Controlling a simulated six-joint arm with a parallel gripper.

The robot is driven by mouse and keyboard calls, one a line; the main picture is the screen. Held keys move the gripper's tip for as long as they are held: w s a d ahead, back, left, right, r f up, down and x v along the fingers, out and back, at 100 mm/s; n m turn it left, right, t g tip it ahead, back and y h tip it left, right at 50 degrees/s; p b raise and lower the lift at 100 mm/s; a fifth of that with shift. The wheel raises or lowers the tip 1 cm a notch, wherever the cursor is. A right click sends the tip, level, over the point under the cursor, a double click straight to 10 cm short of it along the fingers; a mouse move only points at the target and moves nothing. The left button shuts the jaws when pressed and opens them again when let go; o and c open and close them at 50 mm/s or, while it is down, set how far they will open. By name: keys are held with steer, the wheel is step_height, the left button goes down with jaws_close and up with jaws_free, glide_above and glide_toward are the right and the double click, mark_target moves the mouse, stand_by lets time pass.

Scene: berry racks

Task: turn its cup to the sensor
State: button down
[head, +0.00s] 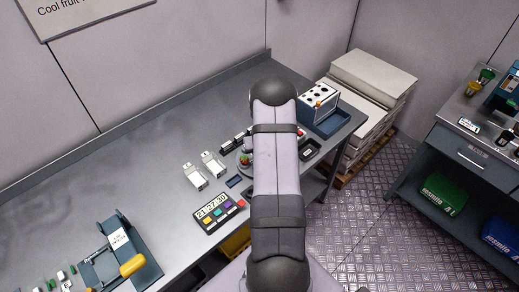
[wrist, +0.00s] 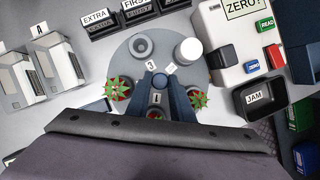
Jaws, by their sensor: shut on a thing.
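A round grey turntable (wrist: 121,62) lies below my gripper in the wrist view. Two cups on it hold red and green berries, the left berry (wrist: 117,88) and the right berry (wrist: 199,98). An empty-looking grey ring-shaped cup (wrist: 141,46) is at its far left, and a white round piece (wrist: 188,50) at its far right. My gripper (wrist: 160,82) points down, its dark blue fingers shut on the turntable's middle knob. Tags marked 3 and 1 show near the fingers. In the head view my arm hides most of the turntable (head: 241,168).
A white reader box (wrist: 228,45) with READ and ZERO? labels stands right of the turntable, beside a black JAM bin (wrist: 262,97). Black EXTRA (wrist: 98,20) and FIRST trays stand behind. White dispensers (wrist: 60,55) are at left. The bench left of them is partly clear.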

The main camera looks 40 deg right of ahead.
steer(key=shift+m, duration=0.3)
stand_by(0.4)
steer(key=c, duration=1.6)
jaws_free()
steer(key=shift+o, duration=0.2)
steer(key=shift+r, duration=0.15)
steer(key=v, duration=0.7)
steer(key=shift+s+a, duration=0.1)
